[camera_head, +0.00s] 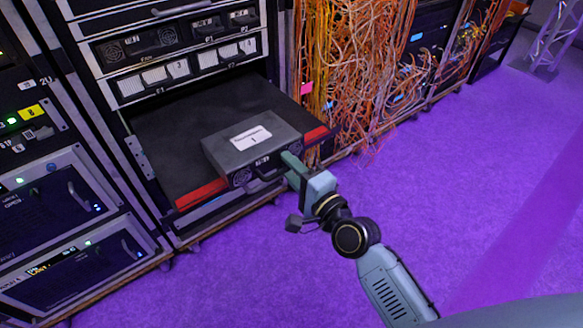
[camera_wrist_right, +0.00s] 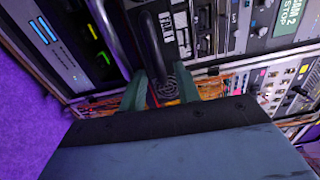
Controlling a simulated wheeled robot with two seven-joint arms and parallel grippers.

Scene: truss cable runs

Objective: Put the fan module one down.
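Fan module one (camera_head: 250,145) is a dark grey box with a white label marked 1. It appears to rest flat on the pulled-out black shelf (camera_head: 175,130), near its front edge. Its front has fan grilles and a dark handle. My right gripper (camera_head: 289,170) is at the module's front, by the right part of the handle. In the right wrist view, the green fingers of the gripper (camera_wrist_right: 161,90) stand apart, with the module's grille (camera_wrist_right: 168,84) and dark handle (camera_wrist_right: 151,45) seen in the gap. My left gripper is not in view.
The shelf has red strips (camera_head: 202,193) at its front corners. Rack units with a fan panel (camera_head: 140,46) sit above it. Loose orange cables (camera_head: 345,85) hang just to the right. More rack units (camera_head: 45,200) stand at left. The purple floor (camera_head: 470,170) is clear.

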